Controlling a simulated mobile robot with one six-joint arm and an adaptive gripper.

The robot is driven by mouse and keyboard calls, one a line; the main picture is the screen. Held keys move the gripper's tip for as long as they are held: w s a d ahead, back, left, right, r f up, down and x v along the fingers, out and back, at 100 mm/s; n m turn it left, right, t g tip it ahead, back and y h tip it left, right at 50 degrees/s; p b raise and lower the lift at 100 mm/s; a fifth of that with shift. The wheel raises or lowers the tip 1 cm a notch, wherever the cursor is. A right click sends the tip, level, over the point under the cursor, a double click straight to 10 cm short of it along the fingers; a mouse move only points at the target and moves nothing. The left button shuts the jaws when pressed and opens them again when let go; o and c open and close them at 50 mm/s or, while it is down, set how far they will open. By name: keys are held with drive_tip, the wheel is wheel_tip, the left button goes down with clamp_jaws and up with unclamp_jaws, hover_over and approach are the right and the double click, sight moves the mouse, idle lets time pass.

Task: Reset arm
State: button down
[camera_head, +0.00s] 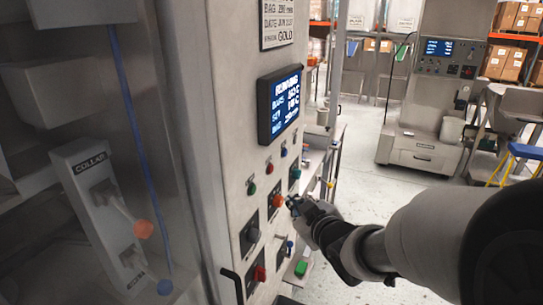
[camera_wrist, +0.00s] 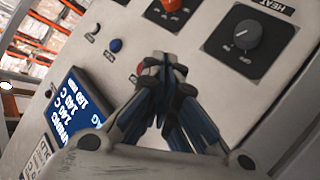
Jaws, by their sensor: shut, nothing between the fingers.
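My gripper (camera_head: 293,203) is shut and empty, close in front of the grey control panel (camera_head: 238,150) of the machine. In the head view its tips are beside an orange-red knob (camera_head: 278,201). In the wrist view the closed fingers (camera_wrist: 163,65) point at the panel, between a blue button (camera_wrist: 116,45) and the dark HEAT knob (camera_wrist: 240,34). A red button behind the fingers is partly hidden. I cannot tell whether the tips touch the panel. My arm reaches in from the lower right.
A lit display (camera_head: 279,102) projects from the panel above the buttons. A collar unit (camera_head: 100,210) with an orange-tipped lever is at left. Another machine (camera_head: 430,95) and shelves of boxes (camera_head: 508,62) stand behind. Open floor (camera_head: 375,190) lies between.

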drive_tip(key=s+d+f+m+g+h+b, duration=0.2)
drive_tip(key=s+d+m+g+h+b, duration=0.25)
drive_tip(key=s+d, duration=0.8)
drive_tip(key=s+f+m+g+b, duration=0.1)
drive_tip(key=s+f+m, duration=0.1)
drive_tip(key=s, duration=0.7)
drive_tip(key=s+f+m+g+b, duration=0.2)
drive_tip(key=s+f+m, duration=0.1)
drive_tip(key=s, duration=0.7)
drive_tip(key=shift+s+d+f+h, duration=0.25)
drive_tip(key=shift+d+f+h, duration=0.05)
drive_tip(key=shift+f+h, duration=0.15)
drive_tip(key=shift+m+g, duration=0.25)
